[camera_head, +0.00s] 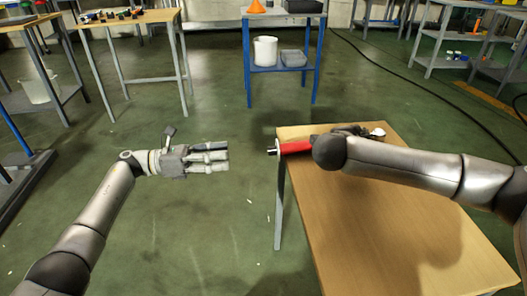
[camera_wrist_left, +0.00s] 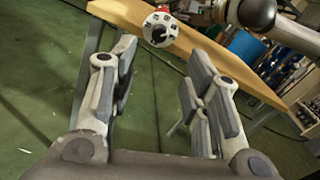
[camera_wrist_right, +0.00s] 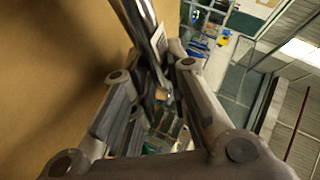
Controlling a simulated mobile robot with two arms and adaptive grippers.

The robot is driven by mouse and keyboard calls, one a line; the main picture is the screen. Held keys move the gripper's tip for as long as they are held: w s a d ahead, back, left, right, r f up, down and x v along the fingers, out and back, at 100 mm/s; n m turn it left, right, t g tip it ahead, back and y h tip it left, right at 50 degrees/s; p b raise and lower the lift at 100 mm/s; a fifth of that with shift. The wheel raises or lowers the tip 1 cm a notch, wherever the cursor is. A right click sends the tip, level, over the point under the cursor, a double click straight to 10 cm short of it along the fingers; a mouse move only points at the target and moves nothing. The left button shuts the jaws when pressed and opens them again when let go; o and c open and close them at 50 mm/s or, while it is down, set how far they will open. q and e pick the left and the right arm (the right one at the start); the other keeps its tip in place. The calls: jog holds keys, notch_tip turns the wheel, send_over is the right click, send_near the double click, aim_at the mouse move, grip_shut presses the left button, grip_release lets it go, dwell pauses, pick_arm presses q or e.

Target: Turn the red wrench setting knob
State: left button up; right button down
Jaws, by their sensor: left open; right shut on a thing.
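The red wrench (camera_head: 296,147) juts out past the left edge of the wooden table. Its setting knob (camera_head: 272,151) is at the free left end. In the left wrist view the knob (camera_wrist_left: 160,29) shows as a round pale dial with dark marks and a dark centre, beyond my fingertips. My left gripper (camera_head: 222,156) is open and empty, left of the knob and apart from it. My right gripper (camera_wrist_right: 160,75) is shut on the wrench, whose metal shaft (camera_wrist_right: 147,32) shows between its fingers. In the head view my right arm mostly hides this grip.
The wooden table (camera_head: 400,225) is bare in front of my right arm. The floor under my left gripper is clear. A blue-framed table (camera_head: 285,14) with a white bucket (camera_head: 265,51) stands at the back; another table (camera_head: 130,18) is at back left.

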aim_at(272, 151)
pick_arm(q)
jog(key=d+m, duration=0.3)
jog(key=d, duration=0.8)
jog(key=shift+w+d, duration=0.35)
jog(key=shift+w, duration=0.1)
grip_shut()
